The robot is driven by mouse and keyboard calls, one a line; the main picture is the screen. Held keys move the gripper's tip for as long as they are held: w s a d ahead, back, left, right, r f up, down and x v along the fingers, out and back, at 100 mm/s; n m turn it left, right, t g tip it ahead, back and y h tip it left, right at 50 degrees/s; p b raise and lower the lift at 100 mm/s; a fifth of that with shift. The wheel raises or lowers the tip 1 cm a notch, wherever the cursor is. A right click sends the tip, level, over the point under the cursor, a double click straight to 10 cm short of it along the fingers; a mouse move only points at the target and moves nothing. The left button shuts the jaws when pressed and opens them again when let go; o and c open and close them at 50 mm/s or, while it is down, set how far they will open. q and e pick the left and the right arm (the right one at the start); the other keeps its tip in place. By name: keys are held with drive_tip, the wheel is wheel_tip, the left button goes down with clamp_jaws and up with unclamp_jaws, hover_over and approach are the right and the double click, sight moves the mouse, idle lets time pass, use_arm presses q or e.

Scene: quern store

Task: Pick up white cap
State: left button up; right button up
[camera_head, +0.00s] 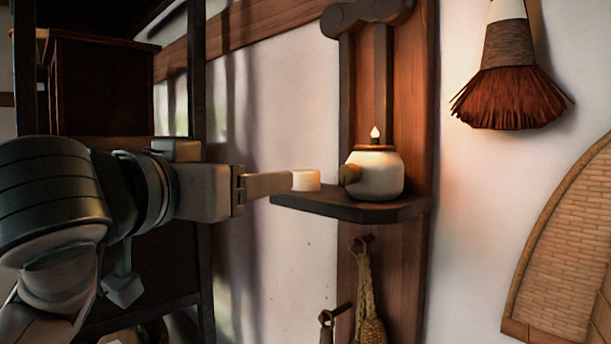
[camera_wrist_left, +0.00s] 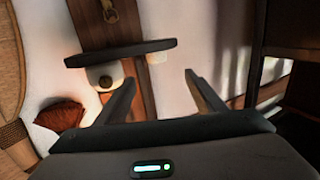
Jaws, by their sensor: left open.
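The white cap (camera_head: 306,180) sits on the left end of a small dark wall shelf (camera_head: 345,206), beside a round cream pot (camera_head: 378,175). My left gripper (camera_head: 286,182) reaches in from the left at shelf height, and its fingertips overlap the cap's left edge in the head view. In the left wrist view, which is upside down, the cap (camera_wrist_left: 157,57) shows just beyond the gap between the two open fingers (camera_wrist_left: 159,77). The gripper is open and empty. I cannot tell whether a finger touches the cap. My right gripper is out of view.
A brush (camera_head: 510,85) and a woven tray (camera_head: 570,250) hang at right. A braided rope (camera_head: 368,295) hangs below the shelf. A dark rack (camera_head: 200,90) stands behind my arm.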

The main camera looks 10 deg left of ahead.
use_arm(q)
drive_tip(key=shift+s+r, duration=0.1)
idle(0.3)
drive_tip(key=p, duration=0.7)
approach(295, 173)
drive_tip(key=x, duration=0.6)
drive_tip(key=shift+r, duration=0.1)
drive_tip(key=shift+w+d+f, duration=0.15)
drive_tip(key=shift+w+f, duration=0.05)
drive_tip(key=shift+w, duration=0.5)
